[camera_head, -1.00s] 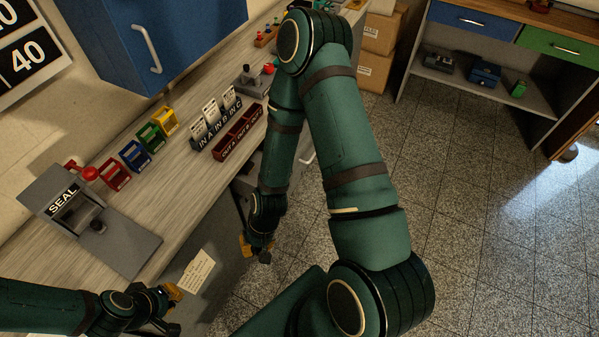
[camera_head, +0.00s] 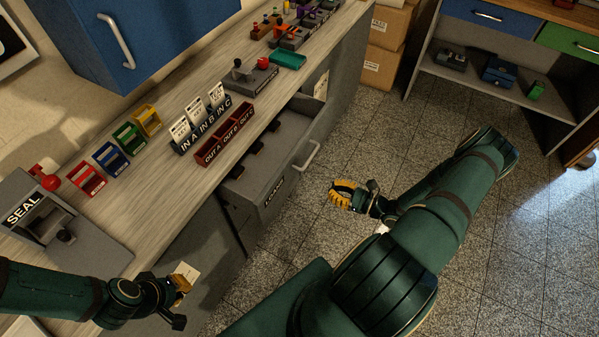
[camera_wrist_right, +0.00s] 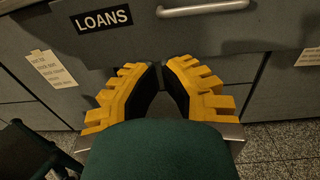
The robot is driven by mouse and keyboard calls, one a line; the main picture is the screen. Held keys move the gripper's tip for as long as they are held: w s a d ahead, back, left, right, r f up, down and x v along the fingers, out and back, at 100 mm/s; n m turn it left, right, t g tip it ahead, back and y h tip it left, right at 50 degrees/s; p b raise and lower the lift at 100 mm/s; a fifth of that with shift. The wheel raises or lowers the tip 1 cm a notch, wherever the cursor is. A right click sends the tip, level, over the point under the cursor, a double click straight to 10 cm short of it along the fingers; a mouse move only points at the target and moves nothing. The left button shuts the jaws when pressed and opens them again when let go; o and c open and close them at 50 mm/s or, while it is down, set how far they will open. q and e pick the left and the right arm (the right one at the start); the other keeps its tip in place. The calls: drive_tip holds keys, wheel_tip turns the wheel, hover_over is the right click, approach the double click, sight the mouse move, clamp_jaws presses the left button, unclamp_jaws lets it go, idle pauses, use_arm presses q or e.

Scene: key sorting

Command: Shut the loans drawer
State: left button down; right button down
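The loans drawer (camera_head: 288,184) is grey and stands pulled out from under the counter, with dark pieces inside. Its front bears a bar handle (camera_head: 306,156) and a label; the label (camera_wrist_right: 104,20) reads LOANS in the right wrist view, where the handle (camera_wrist_right: 203,8) also shows. My right gripper (camera_head: 342,195) is in front of the drawer, apart from its front.
The counter (camera_head: 160,205) carries red OUT trays (camera_head: 224,137), IN holders (camera_head: 200,128), coloured racks and a SEAL press (camera_head: 45,215). A blue cabinet (camera_head: 150,35) hangs above. Cardboard boxes (camera_head: 385,45) stand beyond the counter.

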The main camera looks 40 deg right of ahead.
drive_tip(key=d+b+x, duration=0.1)
drive_tip(key=x, duration=1.2)
drive_tip(key=shift+w+m+h, duration=0.3)
drive_tip(key=shift+w+h, duration=0.1)
drive_tip(key=shift+w, duration=0.05)
hover_over(261, 162)
drive_tip(key=shift+s+b, duration=0.1)
drive_tip(key=shift+b, duration=0.2)
drive_tip(key=shift+r, duration=0.1)
